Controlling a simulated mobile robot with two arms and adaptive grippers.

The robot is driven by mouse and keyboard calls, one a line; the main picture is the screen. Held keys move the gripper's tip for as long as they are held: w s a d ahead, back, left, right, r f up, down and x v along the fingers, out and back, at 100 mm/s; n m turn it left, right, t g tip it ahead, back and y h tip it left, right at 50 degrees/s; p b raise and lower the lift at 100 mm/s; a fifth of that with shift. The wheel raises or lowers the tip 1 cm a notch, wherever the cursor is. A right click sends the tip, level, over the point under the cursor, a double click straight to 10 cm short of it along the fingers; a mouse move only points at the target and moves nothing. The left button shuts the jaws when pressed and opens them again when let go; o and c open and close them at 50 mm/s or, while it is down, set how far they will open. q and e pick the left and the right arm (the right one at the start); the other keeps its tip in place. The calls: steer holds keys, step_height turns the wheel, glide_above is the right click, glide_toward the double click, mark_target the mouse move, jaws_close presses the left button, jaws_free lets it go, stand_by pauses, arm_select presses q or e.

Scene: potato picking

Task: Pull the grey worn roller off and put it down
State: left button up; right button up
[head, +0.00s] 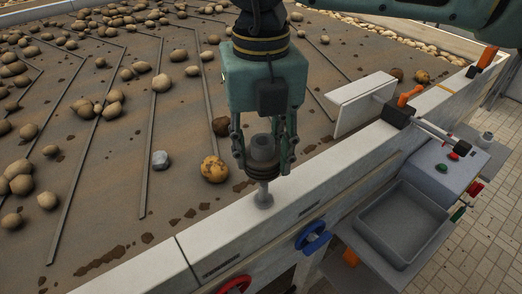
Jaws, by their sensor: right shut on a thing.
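My right gripper (263,162) points down over the white rail at the belt's near edge. It is shut on the grey roller (262,149), a short upright cylinder between its fingers. A thin grey pin with a round foot (264,199) stands on the rail directly below the roller. I cannot tell whether the roller is still around the pin's top or just above it. The fingers hide the roller's sides. My left gripper is not in view.
A grey tray (404,224) with an empty floor sits at the right, beside a control box (447,166) with buttons. A white upright plate (361,103) and an orange-handled lever (409,96) rise from the rail. Potatoes (214,169) and a grey stone (161,160) lie on the brown belt.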

steer(key=shift+r, duration=0.55)
steer(key=shift+r, duration=0.1)
steer(key=shift+r+p, duration=0.65)
steer(key=shift+r, duration=0.8)
steer(key=shift+r, duration=0.1)
steer(key=shift+r+p, duration=0.65)
steer(key=shift+r, duration=0.7)
step_height(320, 180, up, 3)
steer(key=shift+r+p, duration=0.1)
steer(key=shift+p, duration=0.7)
steer(key=shift+f, duration=0.2)
